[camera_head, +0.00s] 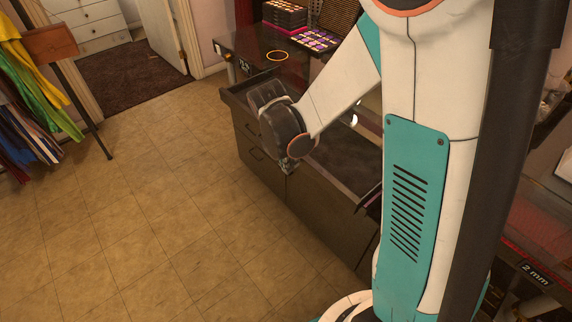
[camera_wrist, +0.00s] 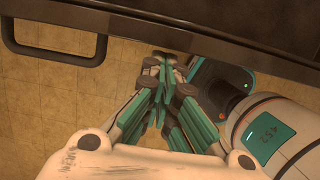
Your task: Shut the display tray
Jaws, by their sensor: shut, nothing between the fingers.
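The display tray (camera_head: 345,158) is a wide, dark, shallow tray at the top of a dark cabinet. It stands pulled out towards the floor side, and my arm hides part of it. My gripper (camera_head: 287,168) points down at the tray's front edge; I cannot tell whether it touches. In the wrist view my gripper (camera_wrist: 164,68) has its green-padded fingers together, with nothing between them. A dark front panel (camera_wrist: 215,32) crosses the top of that view, close to the fingertips. A dark bar handle (camera_wrist: 55,57) shows at its left.
The cabinet (camera_head: 320,212) has drawer fronts with handles below the tray. Boxes of small goods (camera_head: 318,38) stand on the counter behind. A clothes rack (camera_head: 50,45) stands at left. The tiled floor (camera_head: 150,210) in front of the cabinet is clear.

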